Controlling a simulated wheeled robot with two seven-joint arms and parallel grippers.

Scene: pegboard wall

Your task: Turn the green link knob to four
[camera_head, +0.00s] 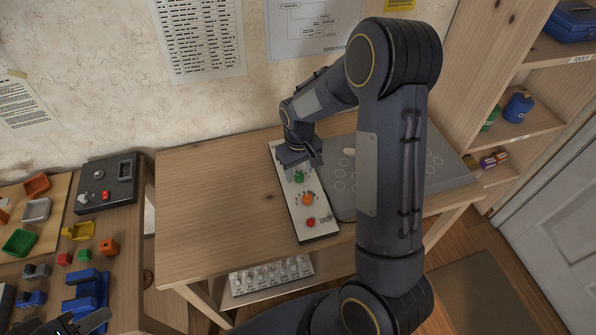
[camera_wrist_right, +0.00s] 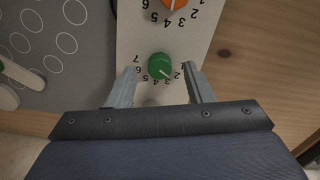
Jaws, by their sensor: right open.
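The green knob (camera_head: 299,176) is on a pale control panel (camera_head: 322,230) on the wooden table. It shows closely in the right wrist view (camera_wrist_right: 160,64), ringed by printed numbers from 1 to 7. A short white mark on the knob points to the lower right there, near the 2 and 3; the exact number is hard to tell. My right gripper (camera_wrist_right: 161,70) is open, with one finger on each side of the knob and gaps between. In the head view, my right gripper (camera_head: 302,163) is over the knob. My left gripper (camera_head: 84,324) shows only partly at the bottom left.
The table's left half is clear. Coloured blocks and trays crowd the left table, and shelves stand at right.

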